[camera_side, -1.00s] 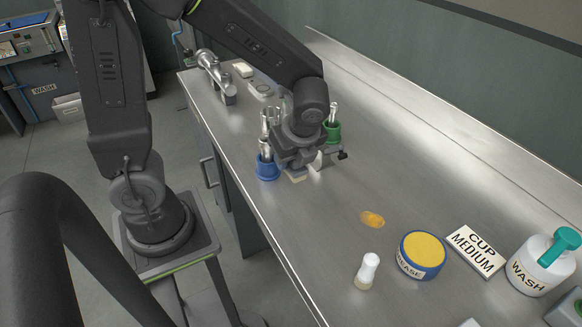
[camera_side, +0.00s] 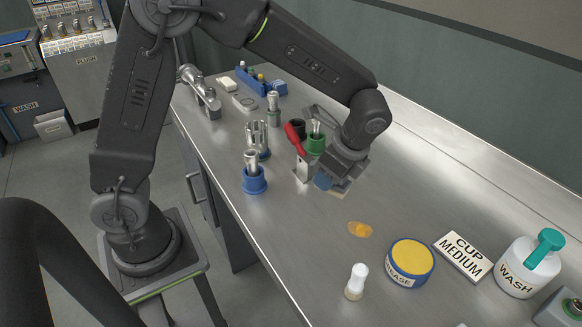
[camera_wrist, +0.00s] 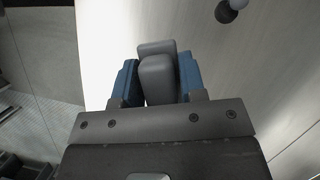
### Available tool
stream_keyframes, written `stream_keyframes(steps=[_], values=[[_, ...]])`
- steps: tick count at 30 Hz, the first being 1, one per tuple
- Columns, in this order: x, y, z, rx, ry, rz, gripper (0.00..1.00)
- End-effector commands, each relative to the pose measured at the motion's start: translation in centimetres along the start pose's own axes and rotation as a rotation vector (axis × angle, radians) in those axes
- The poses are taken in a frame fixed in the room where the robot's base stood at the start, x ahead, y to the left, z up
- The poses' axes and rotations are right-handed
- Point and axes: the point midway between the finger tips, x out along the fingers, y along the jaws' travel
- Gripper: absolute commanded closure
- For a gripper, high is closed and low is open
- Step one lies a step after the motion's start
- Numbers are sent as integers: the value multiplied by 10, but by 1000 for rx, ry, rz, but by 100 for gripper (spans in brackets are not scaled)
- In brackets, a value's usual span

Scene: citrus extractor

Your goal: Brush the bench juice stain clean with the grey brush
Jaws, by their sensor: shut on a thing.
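The juice stain (camera_side: 360,229) is an orange-yellow patch on the steel bench in the side view. My gripper (camera_side: 330,181) is behind it and a little to the left, low over the bench and apart from the stain. In the wrist view, the blue jaw pads of my gripper (camera_wrist: 158,82) are shut on the grey brush (camera_wrist: 158,80), which shows as a rounded grey block. In the side view my gripper hides most of the brush, and I cannot tell whether it touches the bench.
A blue-based holder (camera_side: 254,180), red-handled tool (camera_side: 297,140) and green cup (camera_side: 316,142) stand near my gripper. Bench around the stain is clear.

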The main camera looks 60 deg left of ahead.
Motion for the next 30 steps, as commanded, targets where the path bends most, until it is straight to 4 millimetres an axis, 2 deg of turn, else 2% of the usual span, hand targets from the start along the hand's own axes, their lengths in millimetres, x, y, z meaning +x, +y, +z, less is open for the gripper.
stream_keyframes(steps=[1, 6, 9, 12, 20, 30], values=[[-3, -5, -20, -49, -2, 24, 81], [-13, -12, -70, -214, -11, 96, 81], [-17, -12, -92, -284, -18, 127, 81], [-19, -12, -105, -329, -24, 147, 81], [-16, -11, -117, -361, -30, 164, 81], [10, -10, -126, -360, -30, 163, 81]])
